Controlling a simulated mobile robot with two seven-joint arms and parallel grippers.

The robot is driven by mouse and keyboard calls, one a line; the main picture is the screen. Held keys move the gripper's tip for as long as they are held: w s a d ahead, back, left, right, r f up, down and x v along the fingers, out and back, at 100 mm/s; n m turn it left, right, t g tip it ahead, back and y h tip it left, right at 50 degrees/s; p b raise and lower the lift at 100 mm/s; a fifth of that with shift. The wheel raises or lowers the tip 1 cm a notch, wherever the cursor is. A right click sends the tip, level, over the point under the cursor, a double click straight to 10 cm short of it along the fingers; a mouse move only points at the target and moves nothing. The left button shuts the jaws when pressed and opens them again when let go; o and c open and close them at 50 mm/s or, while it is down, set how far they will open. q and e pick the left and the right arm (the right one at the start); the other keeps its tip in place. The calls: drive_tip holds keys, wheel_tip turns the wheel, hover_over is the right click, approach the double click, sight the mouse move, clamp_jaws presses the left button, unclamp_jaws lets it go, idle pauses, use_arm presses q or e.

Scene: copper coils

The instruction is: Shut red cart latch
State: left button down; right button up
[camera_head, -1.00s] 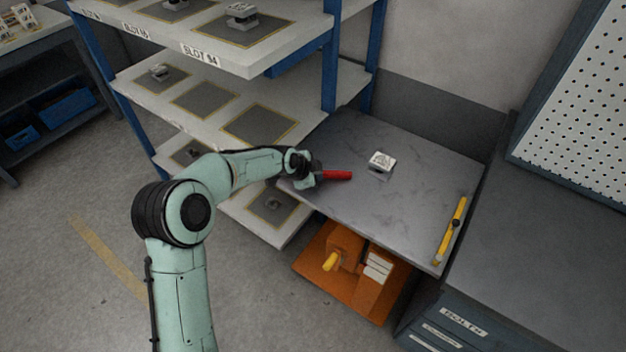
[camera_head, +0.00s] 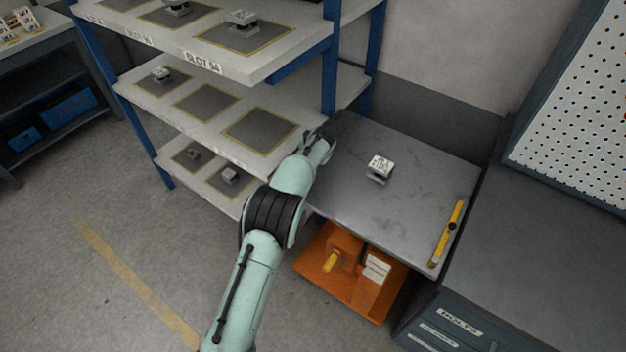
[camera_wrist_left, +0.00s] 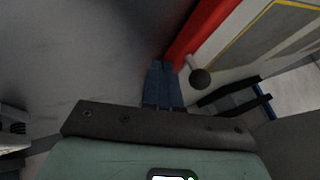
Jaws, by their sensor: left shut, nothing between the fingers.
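In the left wrist view the red latch (camera_wrist_left: 203,27) is a red bar lying along the cart's edge, beside the shelf. A grey pin with a dark round knob (camera_wrist_left: 200,79) is next to it. In the head view the red latch is hidden behind my left arm. The cart (camera_head: 415,205) has a dark grey top. My left gripper (camera_head: 328,148) is at the cart's left edge. In the wrist view its blue fingers (camera_wrist_left: 162,68) are together and empty, close to the red bar's near end; I cannot tell whether they touch it. My right gripper is not in view.
A small part with a white label (camera_head: 380,164) stands on the cart top. A yellow bar (camera_head: 451,232) lies along its right edge, beside the drawer bench (camera_head: 540,240). The slotted shelf (camera_head: 290,60) stands close on the left. An orange unit (camera_head: 350,275) is below the top.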

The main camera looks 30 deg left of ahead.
use_arm(q)
drive_tip(key=shift+w+a+r+n, duration=0.1)
drive_tip(key=shift+w+a+n, duration=0.1)
drive_tip(key=shift+a+n, duration=0.15)
drive_tip(key=shift+w+a+p, duration=0.2)
drive_tip(key=shift+a+p, duration=0.4)
drive_tip(key=shift+p, duration=0.15)
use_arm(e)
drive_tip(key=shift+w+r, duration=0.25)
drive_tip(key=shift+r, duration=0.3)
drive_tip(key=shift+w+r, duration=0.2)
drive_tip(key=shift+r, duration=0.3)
use_arm(q)
drive_tip(key=shift+a, duration=0.1)
